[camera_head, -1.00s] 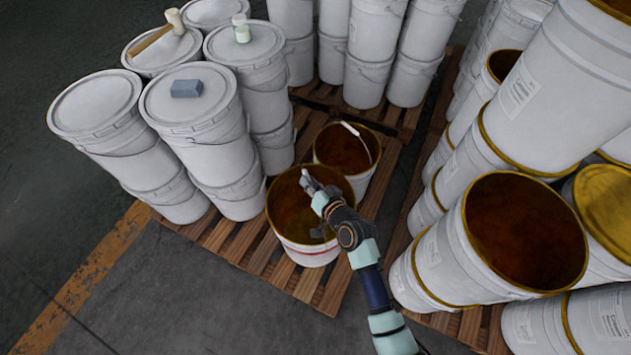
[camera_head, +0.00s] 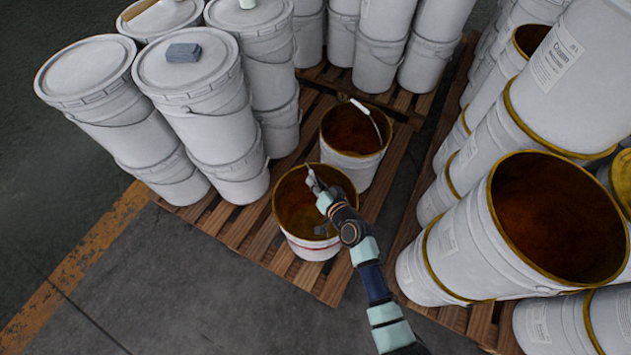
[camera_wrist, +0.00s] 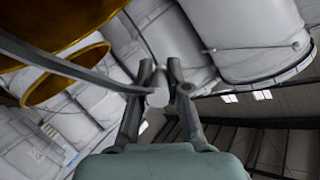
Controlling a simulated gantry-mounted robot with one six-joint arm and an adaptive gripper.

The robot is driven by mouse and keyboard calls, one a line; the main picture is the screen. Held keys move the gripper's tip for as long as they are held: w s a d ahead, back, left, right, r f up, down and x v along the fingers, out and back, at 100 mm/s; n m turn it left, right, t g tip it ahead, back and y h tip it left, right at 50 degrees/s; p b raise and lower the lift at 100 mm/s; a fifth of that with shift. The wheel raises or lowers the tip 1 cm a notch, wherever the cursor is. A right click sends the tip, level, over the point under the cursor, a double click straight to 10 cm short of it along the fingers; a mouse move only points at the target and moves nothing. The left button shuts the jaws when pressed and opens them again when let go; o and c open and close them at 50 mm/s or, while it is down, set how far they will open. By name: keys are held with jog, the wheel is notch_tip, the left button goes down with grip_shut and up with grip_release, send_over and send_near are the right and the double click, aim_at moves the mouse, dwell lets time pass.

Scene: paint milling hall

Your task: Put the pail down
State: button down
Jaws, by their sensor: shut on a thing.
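The pail (camera_head: 303,247) is white and open, with a yellow rim, a brown inside and a red line low on its side. It hangs or stands upright over the front end of the wooden pallet (camera_head: 324,287); I cannot tell whether its base touches the slats. My gripper (camera_head: 312,182) is above the pail's opening, shut on its handle. In the wrist view my gripper (camera_wrist: 159,92) closes around the pale handle grip (camera_wrist: 158,98), with the handle's bail running to the upper left. My arm hides part of the pail's right side.
A second open pail (camera_head: 352,168) stands just behind on the pallet, with its handle's white grip up. Stacked lidded buckets (camera_head: 215,130) stand to the left, one with a blue-grey block (camera_head: 183,52) on top. Large open buckets (camera_head: 450,255) crowd the right. The floor (camera_head: 215,295) in front is clear.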

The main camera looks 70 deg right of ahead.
jog(key=shift+w+d+r, duration=0.1)
jog(key=shift+r, duration=0.1)
jog(key=c, duration=1.6)
grip_release()
jog(key=shift+f, duration=0.3)
jog(key=o, duration=0.4)
jog(key=shift+r, duration=0.1)
jog(key=shift+o, duration=0.2)
jog(key=shift+s+r, duration=0.15)
jog(key=shift+s, duration=0.05)
jog(key=p+v, duration=0.3)
jog(key=v, duration=0.8)
jog(key=shift+s+a, duration=0.2)
jog(key=shift+a, duration=0.1)
